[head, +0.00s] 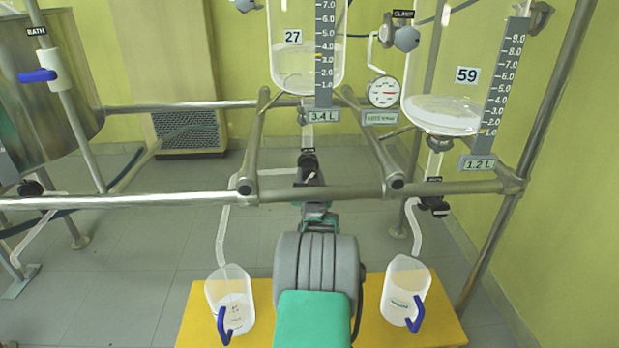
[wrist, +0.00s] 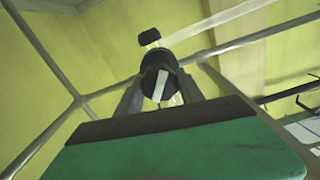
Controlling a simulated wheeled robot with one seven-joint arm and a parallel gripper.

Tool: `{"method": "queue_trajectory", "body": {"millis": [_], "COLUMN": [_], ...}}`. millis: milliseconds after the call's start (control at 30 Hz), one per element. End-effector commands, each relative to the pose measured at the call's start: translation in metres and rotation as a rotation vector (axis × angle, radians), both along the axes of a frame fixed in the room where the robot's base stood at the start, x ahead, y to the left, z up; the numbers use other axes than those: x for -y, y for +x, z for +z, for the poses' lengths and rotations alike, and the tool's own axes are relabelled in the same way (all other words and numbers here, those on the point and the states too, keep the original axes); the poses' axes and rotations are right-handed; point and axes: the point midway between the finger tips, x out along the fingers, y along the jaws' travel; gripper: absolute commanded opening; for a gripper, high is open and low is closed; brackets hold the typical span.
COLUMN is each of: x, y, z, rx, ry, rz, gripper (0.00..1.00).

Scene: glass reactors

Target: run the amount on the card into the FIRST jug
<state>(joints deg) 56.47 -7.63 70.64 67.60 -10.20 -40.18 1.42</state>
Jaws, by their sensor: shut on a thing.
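My gripper (head: 310,176) is at the black drain valve (head: 309,160) under the glass vessel (head: 290,68) marked 27. In the wrist view the fingers (wrist: 158,92) are shut on the round black valve handle (wrist: 157,66), which has a white strip on its face. The display (head: 323,116) below this vessel reads 3.4 L. A pale tube (head: 222,235) runs down to the left jug (head: 230,290), a clear jug with a blue handle. A similar right jug (head: 405,290) stands below the tube from vessel 59. I cannot read the jugs' markings, and no card shows clearly.
The second vessel (head: 443,75), marked 59, reads 1.2 L on its display (head: 479,163); its own drain valve (head: 433,206) sits below. Both jugs stand on a yellow platform (head: 197,318). A horizontal steel rail (head: 130,199) crosses in front. A metal bath (head: 45,95) stands far left.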

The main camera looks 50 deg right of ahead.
Motion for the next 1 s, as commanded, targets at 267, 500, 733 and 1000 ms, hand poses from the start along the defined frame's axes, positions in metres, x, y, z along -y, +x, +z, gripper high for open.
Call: {"method": "queue_trajectory", "body": {"millis": [267, 500, 733, 1000], "x": [0.0005, 0.0009, 0.0013, 0.0015], "y": [-0.0007, -0.0011, -0.0014, -0.0019], "z": [-0.0018, -0.0015, -0.0014, -0.0016], "rx": [0.196, 0.367, 0.512, 0.628], "ry": [0.175, 0.323, 0.451, 0.552], "rz": [0.0, 0.0, -0.001, -0.001], "gripper": [0.04, 0.04, 0.04, 0.04]}}
